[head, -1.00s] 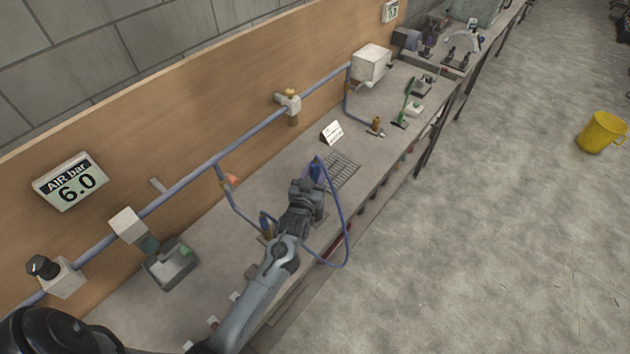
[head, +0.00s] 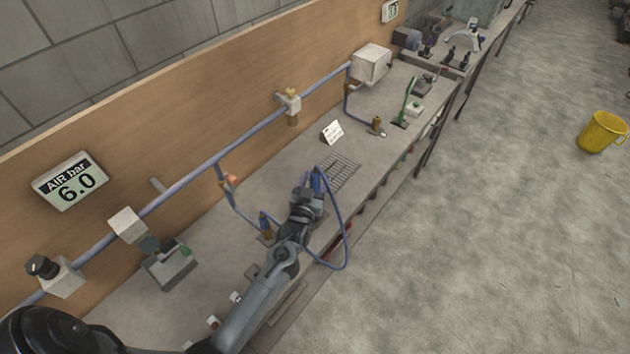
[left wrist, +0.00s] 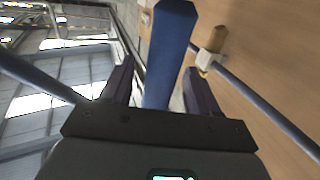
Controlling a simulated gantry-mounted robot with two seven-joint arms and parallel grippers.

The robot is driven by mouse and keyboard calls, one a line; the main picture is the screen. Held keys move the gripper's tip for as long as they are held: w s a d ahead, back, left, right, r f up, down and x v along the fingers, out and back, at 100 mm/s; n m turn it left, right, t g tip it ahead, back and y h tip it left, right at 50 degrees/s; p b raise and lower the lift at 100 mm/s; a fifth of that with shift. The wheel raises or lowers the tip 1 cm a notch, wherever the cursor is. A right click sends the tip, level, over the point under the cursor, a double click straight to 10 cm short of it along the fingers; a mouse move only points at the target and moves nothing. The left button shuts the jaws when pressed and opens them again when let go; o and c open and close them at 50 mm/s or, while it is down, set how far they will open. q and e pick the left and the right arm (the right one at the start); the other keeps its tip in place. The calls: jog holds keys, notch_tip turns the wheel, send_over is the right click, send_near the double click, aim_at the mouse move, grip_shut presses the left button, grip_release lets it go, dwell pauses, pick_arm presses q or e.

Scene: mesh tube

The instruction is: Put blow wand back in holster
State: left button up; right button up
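The blue blow wand (head: 317,180) stands roughly upright over the bench, at my left gripper (head: 311,193), with a blue hose looping from it past the bench's front edge. In the left wrist view the blue wand (left wrist: 169,50) runs between the two dark purple fingers of the left gripper (left wrist: 158,80). The fingers flank the wand and it travels with them; the contact itself is hard to make out. I cannot pick out the holster with certainty; the gripper and arm cover part of the bench there. My right gripper is not in view.
A grey grate (head: 340,172) and a white card (head: 332,132) lie beyond the gripper. A blue and brass fitting (head: 265,228) stands left of my arm. A blue pipe (head: 190,180) runs along the wooden wall. A grey box (head: 170,265) sits nearer on the bench.

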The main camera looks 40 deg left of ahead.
pick_arm(q)
jog(key=shift+r, duration=0.1)
jog(key=s+d+m+g+h, duration=0.2)
jog(key=s+d+g, duration=0.2)
jog(key=s, duration=0.7)
jog(key=s+d+f+m+g+h, duration=0.1)
jog(key=s+d+g, duration=0.3)
jog(key=s, duration=0.7)
jog(key=s+d+f+m+g+h+b, duration=0.1)
jog(key=s+d+m+g+h, duration=0.2)
jog(key=s+d, duration=0.5)
jog(key=shift+s+m+g+h, duration=0.3)
jog(key=shift+s+g+h, duration=0.3)
jog(key=shift+s+g, duration=0.65)
jog(key=shift+s+t, duration=0.2)
jog(key=shift+t, duration=0.05)
notch_tip(320, 180, up, 13)
jog(key=p, duration=1.3)
jog(key=shift+f, duration=0.1)
jog(key=shift+f, duration=0.1)
